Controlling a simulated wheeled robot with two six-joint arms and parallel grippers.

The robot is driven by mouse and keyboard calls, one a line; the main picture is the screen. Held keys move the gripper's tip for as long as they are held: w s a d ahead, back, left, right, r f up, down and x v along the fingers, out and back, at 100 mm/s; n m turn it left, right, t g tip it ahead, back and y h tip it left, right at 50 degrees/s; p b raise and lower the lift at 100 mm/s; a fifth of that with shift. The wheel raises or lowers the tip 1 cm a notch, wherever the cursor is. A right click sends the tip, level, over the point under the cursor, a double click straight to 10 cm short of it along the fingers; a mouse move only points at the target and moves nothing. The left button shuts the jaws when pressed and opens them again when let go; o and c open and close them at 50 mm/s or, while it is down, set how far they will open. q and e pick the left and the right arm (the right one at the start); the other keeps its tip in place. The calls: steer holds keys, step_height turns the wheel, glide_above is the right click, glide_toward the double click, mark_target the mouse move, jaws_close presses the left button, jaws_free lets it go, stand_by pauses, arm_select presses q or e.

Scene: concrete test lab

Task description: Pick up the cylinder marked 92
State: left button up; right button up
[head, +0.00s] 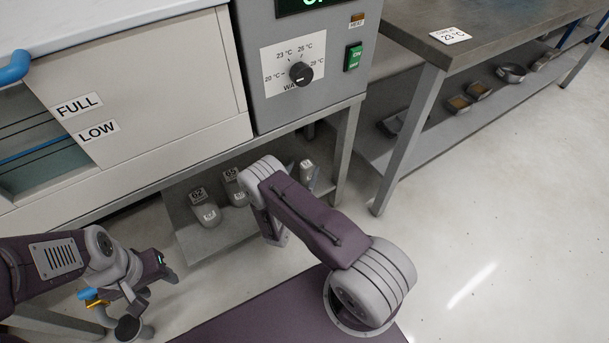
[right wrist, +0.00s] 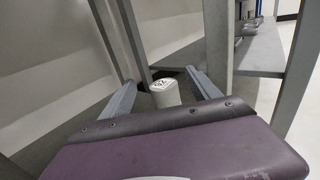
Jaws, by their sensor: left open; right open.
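In the right wrist view a pale cylinder (right wrist: 165,93) stands upright between the spread fingers of my right gripper (right wrist: 163,88). Its top carries a dark mark that I cannot read for certain. The gripper is open, and a contact with the cylinder cannot be made out. In the head view my right arm hides its own gripper and part of the low shelf (head: 218,240). My left gripper (head: 128,302) is open and empty at lower left.
The low shelf lies under a bench with a grey control box (head: 297,100). A bench leg (head: 347,150) stands just right of my right arm. Another bench (head: 470,50) at right holds metal dishes on its lower shelf. The floor (head: 490,210) at right is clear.

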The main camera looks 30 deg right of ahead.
mark_target(305, 177)
steer(key=f+b, duration=0.2)
steer(key=f, duration=0.1)
steer(key=f+b, duration=0.3)
steer(key=f, duration=0.1)
steer(key=shift+w+d+f, duration=0.15)
steer(key=shift+d+f, duration=0.05)
steer(key=shift+f, duration=0.05)
steer(key=shift+w+d+r, duration=0.35)
steer(key=shift+w+d, duration=0.2)
steer(key=shift+d, duration=0.05)
steer(key=shift+w+d+r, duration=0.15)
steer(key=shift+r, duration=0.05)
steer(key=b+x, duration=0.3)
steer(key=x, duration=0.1)
steer(key=shift+w+d+f, duration=0.15)
steer(key=shift+d, duration=0.05)
steer(key=shift+w+d, duration=0.15)
steer(key=shift+w, duration=0.05)
steer(key=shift+r, duration=0.25)
jaws_close()
